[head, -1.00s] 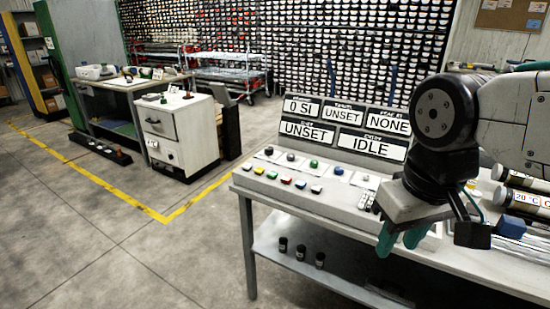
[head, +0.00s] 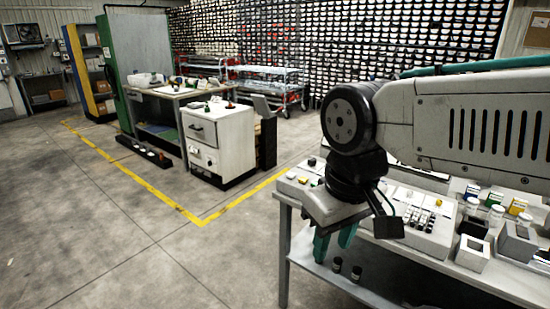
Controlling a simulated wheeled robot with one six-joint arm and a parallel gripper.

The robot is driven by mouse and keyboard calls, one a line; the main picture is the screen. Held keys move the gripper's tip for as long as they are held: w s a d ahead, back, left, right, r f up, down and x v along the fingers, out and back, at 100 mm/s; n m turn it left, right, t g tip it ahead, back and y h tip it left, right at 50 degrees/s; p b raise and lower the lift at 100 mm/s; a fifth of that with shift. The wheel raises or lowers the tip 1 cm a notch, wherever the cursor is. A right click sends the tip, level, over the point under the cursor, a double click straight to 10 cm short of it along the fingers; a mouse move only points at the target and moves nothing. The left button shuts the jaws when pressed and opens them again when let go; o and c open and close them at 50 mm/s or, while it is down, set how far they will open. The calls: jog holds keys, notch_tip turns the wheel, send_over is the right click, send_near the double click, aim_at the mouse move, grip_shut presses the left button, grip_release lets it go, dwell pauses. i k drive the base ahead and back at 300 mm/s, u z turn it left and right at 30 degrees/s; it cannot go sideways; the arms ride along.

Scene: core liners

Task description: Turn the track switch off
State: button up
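My gripper (head: 333,243) hangs in front of the workbench's near-left edge, with its teal fingers pointing down. The fingers are apart with nothing visible between them, so it is open. A light grey control console (head: 408,232) stands on the bench. Small dark switches (head: 424,219) show on its right part, and a few coloured buttons (head: 304,180) on its left part. My arm hides the middle of the console and its display signs. I cannot tell which control is the track switch or how it is set.
The bench's right side holds small open boxes (head: 472,253) and lidded jars (head: 495,213). Dark containers (head: 337,264) stand on its lower shelf. A white drawer cabinet (head: 216,137) stands behind at left. The floor at left is clear, with yellow tape (head: 150,187).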

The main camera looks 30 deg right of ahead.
aim_at(312, 162)
jog(key=u, duration=0.15)
jog(key=i, duration=0.65)
jog(key=z, duration=0.65)
jog(key=i, duration=0.4)
jog(key=z, duration=0.55)
